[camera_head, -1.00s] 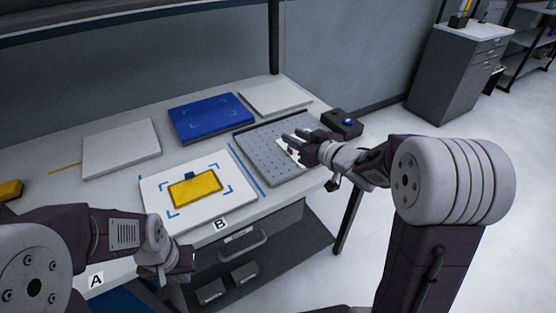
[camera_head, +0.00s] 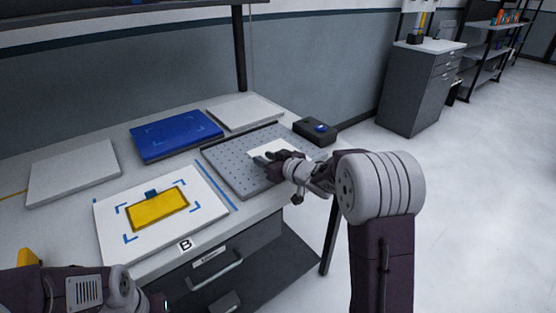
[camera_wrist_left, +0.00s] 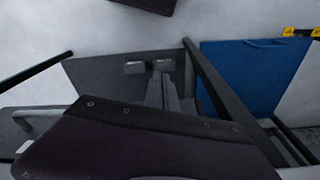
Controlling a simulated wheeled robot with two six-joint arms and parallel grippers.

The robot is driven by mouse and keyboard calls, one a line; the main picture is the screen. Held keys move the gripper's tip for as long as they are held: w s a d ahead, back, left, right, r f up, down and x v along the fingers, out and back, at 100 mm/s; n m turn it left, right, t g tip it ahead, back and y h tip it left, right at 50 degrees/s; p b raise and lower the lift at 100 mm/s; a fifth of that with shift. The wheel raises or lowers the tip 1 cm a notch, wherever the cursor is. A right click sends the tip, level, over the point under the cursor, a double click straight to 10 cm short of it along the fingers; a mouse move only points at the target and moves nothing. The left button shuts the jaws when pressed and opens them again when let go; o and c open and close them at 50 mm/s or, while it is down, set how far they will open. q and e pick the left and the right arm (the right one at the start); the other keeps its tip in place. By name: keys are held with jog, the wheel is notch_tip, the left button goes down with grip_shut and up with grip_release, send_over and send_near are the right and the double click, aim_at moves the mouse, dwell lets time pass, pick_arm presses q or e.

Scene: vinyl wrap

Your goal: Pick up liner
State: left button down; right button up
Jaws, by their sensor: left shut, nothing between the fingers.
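A small white sheet, seemingly the liner (camera_head: 269,149), shows over the grey perforated plate (camera_head: 228,163) on the bench. My right gripper (camera_head: 266,161) is right at the sheet's near edge, low over the plate, and covers part of it. The fingers are dark and small here, so I cannot tell whether they are open or closed on the sheet. My left gripper (camera_wrist_left: 165,90) is shut and empty in the left wrist view, away from the plate, at the bench's front. In the head view it is mostly cut off at the bottom edge.
A white board (camera_head: 110,225) with a yellow block (camera_head: 158,209) lies left of the plate. A blue panel (camera_head: 177,133) and pale slabs (camera_head: 75,173) (camera_head: 245,112) lie behind. A black box (camera_head: 315,131) stands at the right bench corner.

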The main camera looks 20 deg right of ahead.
jog(key=shift+x, duration=1.2)
jog(key=shift+s, duration=0.15)
grip_shut()
jog(key=shift+r, duration=0.3)
notch_tip(320, 180, up, 4)
jog(key=p, duration=0.3)
jog(key=shift+r, duration=0.25)
jog(key=s+d+r+p, duration=0.4)
jog(key=s+d+r, duration=0.2)
jog(key=s, duration=0.3)
jog(key=shift+d, duration=0.6)
